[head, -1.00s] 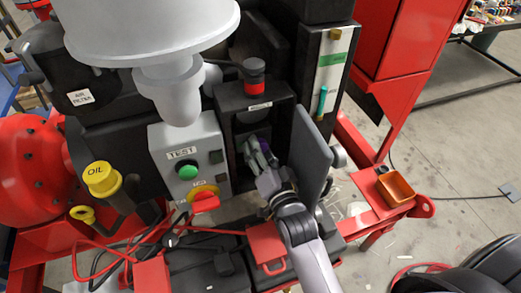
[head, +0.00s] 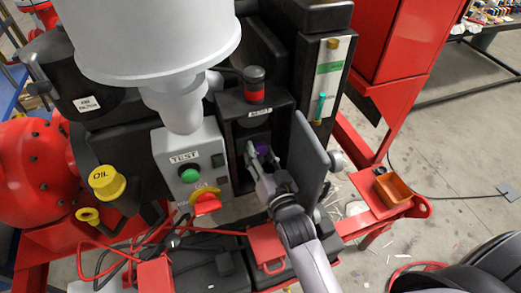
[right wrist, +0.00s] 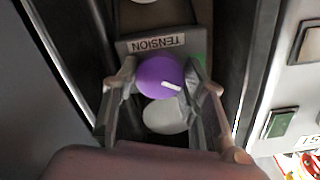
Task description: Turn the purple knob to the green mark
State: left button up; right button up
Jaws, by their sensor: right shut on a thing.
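The purple knob (right wrist: 158,74) sits below an upside-down TENSION label (right wrist: 156,43) in the right wrist view. Its white pointer line points right and slightly down. The green mark (right wrist: 200,62) is up and right of the knob, partly behind a finger, and the pointer is not in line with it. My right gripper (right wrist: 161,82) is shut on the knob, one finger on each side. In the head view the knob (head: 262,149) shows between the fingers of my right gripper (head: 257,152), inside the open black box. My left gripper is not in view.
An open grey door (head: 308,163) stands close to the right of my right gripper. The grey TEST panel (head: 190,165), with a green button and a red switch, is to the left.

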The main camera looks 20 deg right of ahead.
jog(key=n+p, duration=0.1)
jog(key=n, duration=0.2)
jog(key=shift+r+n, duration=0.1)
jog(key=shift+n, duration=0.2)
jog(key=shift+n+p, duration=0.55)
jog(key=shift+n, duration=0.65)
jog(key=o, duration=1.2)
jog(key=shift+c, duration=0.2)
jog(key=shift+s, duration=0.55)
jog(key=s, duration=0.6)
jog(key=shift+s, duration=0.2)
